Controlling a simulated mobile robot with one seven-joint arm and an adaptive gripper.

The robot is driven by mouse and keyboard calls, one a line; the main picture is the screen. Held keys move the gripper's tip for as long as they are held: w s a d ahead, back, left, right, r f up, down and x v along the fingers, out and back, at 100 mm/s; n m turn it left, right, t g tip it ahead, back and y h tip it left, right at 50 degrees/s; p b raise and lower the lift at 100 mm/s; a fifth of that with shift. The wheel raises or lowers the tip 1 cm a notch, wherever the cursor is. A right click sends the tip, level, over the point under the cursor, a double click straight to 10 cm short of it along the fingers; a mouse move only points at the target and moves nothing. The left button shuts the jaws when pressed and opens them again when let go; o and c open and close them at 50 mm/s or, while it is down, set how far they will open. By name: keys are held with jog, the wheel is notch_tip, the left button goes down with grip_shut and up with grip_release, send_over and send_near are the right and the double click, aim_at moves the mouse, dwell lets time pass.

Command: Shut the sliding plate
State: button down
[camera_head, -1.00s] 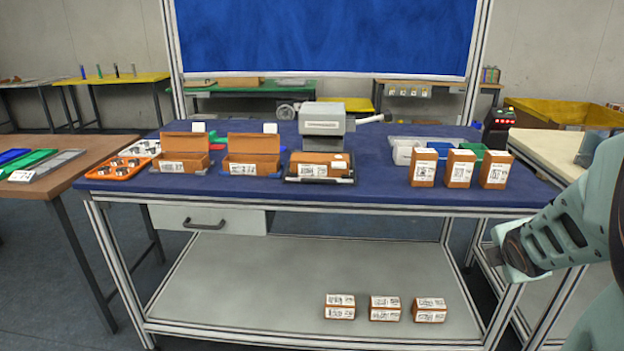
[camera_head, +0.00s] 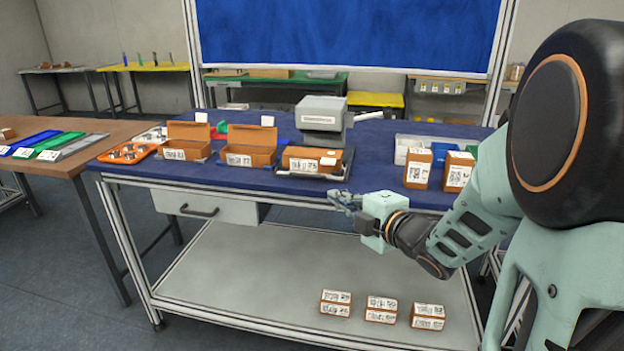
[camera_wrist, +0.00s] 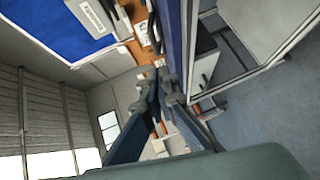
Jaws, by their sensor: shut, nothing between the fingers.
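The sliding plate (camera_head: 347,163) is a dark tray that sticks out at the front of the grey scanning machine (camera_head: 321,118) on the blue table. An orange-brown box (camera_head: 300,160) with white labels lies on it. My gripper (camera_head: 335,197) is in front of the table's front edge, below and a little right of the plate, apart from it. Its fingers are together and empty. In the wrist view, my gripper (camera_wrist: 170,88) shows at the centre, with the machine (camera_wrist: 92,16) at the upper left. The plate is hard to make out there.
Two open boxes (camera_head: 187,145) (camera_head: 250,152) stand left of the machine, beside an orange tray of parts. Labelled boxes (camera_head: 418,168) stand at the right, partly hidden by my arm. A drawer (camera_head: 205,205) hangs under the tabletop. Several small boxes lie on the lower shelf.

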jog(key=a+y, duration=0.1)
jog(key=a, duration=0.1)
jog(key=b, duration=0.2)
send_near(300, 176)
jog(key=w+a, duration=0.1)
jog(key=a, duration=0.3)
jog(key=w, duration=0.2)
jog(key=w+d, duration=0.1)
jog(key=shift+w+d+f, duration=0.1)
jog(key=shift+w+f, duration=0.05)
jog(key=shift+f, duration=0.2)
jog(key=shift+w+d, duration=0.15)
jog(key=shift+w, duration=0.25)
